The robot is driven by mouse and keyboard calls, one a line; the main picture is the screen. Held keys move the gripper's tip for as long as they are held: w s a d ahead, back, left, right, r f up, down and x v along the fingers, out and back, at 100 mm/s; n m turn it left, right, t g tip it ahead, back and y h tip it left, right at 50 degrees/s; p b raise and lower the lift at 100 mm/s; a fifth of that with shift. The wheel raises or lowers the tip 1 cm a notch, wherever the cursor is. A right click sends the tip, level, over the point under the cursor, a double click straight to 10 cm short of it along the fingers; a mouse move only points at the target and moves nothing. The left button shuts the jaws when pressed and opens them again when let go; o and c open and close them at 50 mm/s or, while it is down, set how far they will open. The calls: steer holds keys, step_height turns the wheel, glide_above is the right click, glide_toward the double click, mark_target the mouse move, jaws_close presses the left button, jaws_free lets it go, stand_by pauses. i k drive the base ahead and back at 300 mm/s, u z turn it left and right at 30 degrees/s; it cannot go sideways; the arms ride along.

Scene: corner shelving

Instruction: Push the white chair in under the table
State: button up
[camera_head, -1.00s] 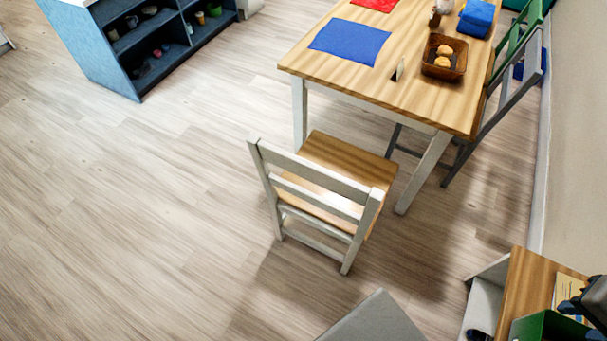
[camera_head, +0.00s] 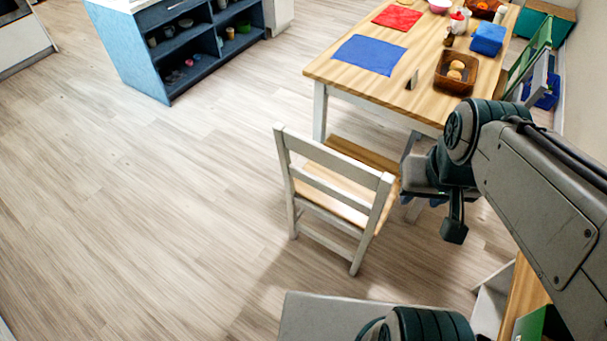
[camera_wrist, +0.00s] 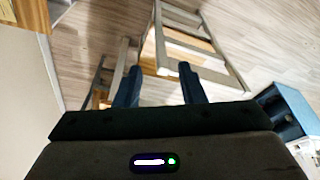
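The white chair (camera_head: 335,165) has a slatted back and a wooden seat. In the head view it stands upright at the near end of the wooden table (camera_head: 345,84), with its back towards me and its seat facing the table. In the wrist view the chair (camera_wrist: 163,45) shows at the top, beyond the fingers. My gripper (camera_head: 453,215) hangs to the right of the chair back in the head view, hiding part of the near right table leg. In the wrist view my gripper (camera_wrist: 158,75) has its two fingers apart with nothing between them; I see no clear contact with the chair.
A green and grey chair (camera_head: 535,72) stands at the table's right side by the wall. On the table are a blue mat (camera_head: 368,55), a red mat (camera_head: 397,17) and a basket (camera_head: 456,72). A blue shelf (camera_head: 190,50) is back left. Left floor is clear; a low wooden unit (camera_head: 525,295) is lower right.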

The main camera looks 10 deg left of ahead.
mark_target(359, 186)
steer(key=z, duration=2.35)
steer(key=k, duration=1.65)
steer(key=u, duration=2.2)
steer(key=i, duration=0.5)
steer(key=z, duration=0.15)
